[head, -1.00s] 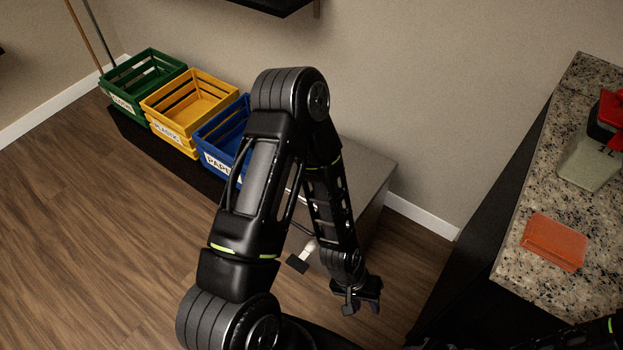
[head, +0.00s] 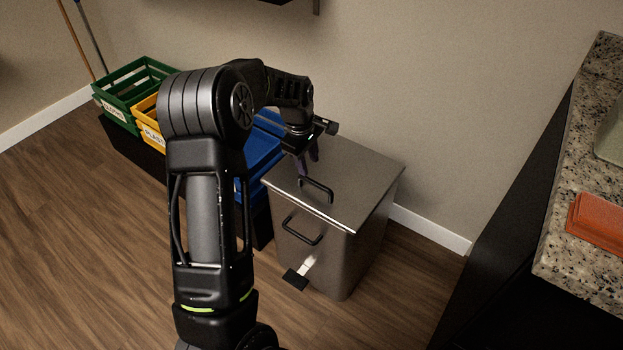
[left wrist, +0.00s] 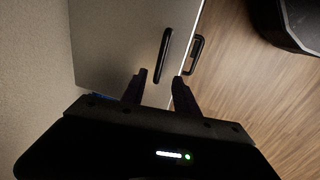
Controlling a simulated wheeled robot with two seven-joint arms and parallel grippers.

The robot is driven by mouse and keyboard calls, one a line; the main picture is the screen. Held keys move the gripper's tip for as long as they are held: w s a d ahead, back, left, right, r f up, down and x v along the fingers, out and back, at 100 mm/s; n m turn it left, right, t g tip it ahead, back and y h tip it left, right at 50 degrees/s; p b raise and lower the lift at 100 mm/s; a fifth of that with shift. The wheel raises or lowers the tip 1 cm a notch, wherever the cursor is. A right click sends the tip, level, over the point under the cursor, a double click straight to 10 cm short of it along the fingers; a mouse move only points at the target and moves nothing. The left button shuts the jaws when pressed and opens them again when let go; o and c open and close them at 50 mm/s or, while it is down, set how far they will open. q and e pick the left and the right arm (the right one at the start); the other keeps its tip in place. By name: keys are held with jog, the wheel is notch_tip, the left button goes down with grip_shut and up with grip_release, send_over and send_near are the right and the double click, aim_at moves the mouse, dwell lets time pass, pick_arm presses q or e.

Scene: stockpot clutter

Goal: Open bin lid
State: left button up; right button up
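A metal bin (head: 335,262) stands against the wall with its flat lid (head: 362,172) shut. A dark bar handle (head: 316,190) sits on the lid near its front edge; it also shows in the left wrist view (left wrist: 163,55). A second handle (head: 302,231) is on the bin's front. My left gripper (head: 307,162) is above the lid, just behind the lid handle. In the left wrist view its fingers (left wrist: 160,88) are apart with nothing between them, and the lid handle lies ahead of them. My right gripper is not in view.
Green (head: 134,84), yellow (head: 147,120) and blue (head: 262,150) crates stand in a row left of the bin, partly behind my arm. A pedal (head: 296,279) sticks out at the bin's foot. A granite counter (head: 577,258) with an orange box (head: 598,222) is at the right.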

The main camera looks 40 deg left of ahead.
aim_at(312, 181)
pick_arm(q)
jog(key=shift+w+f+b, duration=0.15)
jog(key=shift+w+f, duration=0.1)
jog(key=shift+f, duration=1.05)
jog(key=shift+w+f+b, duration=0.2)
jog(key=shift+w+f, duration=0.1)
jog(key=shift+f, duration=0.95)
jog(key=shift+w+f+b, duration=0.15)
jog(key=shift+w+f, duration=0.1)
jog(key=shift+f, duration=1.05)
jog(key=shift+c, duration=0.3)
grip_shut()
